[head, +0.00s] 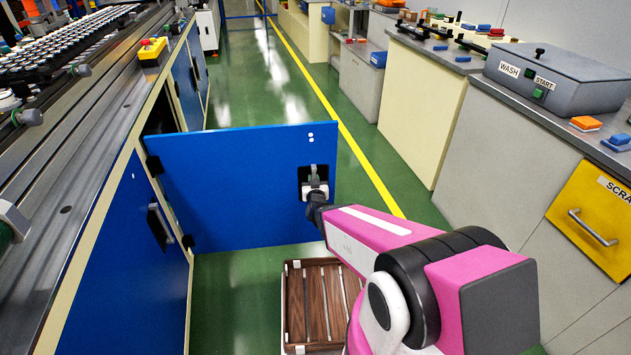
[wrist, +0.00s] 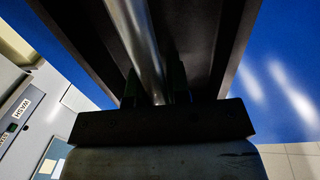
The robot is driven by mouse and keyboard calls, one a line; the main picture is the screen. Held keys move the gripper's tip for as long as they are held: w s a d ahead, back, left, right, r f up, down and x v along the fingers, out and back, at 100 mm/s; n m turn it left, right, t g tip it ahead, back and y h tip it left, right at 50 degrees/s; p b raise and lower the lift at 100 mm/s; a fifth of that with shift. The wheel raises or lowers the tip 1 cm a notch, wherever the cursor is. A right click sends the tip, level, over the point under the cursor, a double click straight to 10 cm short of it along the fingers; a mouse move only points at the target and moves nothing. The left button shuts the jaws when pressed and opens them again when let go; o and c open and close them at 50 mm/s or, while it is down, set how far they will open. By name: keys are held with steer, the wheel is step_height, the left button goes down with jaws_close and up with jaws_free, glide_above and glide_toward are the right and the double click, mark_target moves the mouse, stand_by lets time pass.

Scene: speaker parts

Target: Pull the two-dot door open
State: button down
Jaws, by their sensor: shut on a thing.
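The two-dot door (head: 235,185) is a blue panel with two white dots near its upper right corner. It stands swung out from the left cabinet row, across the aisle, hinged at its left edge. Its handle (head: 313,172) sits in a dark recess below the dots. My gripper (head: 315,188) is at that recess and shut on the handle. In the wrist view, the metal handle bar (wrist: 135,40) runs between the dark fingers of my gripper (wrist: 158,88), inside the recess, with blue door surface around it. The cabinet opening behind the door shows only in part.
Another blue door (head: 130,255) with a dark handle is closed in the near left cabinet. A slatted wooden tray (head: 291,300) is below my arm. Grey and cream cabinets and a yellow drawer (head: 597,218) line the right side. Green floor (head: 235,300) is clear beyond the door.

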steer(key=shift+d, duration=0.25)
steer(key=c, duration=1.4)
jaws_free()
steer(key=s, duration=1.1)
steer(key=shift+w, duration=0.15)
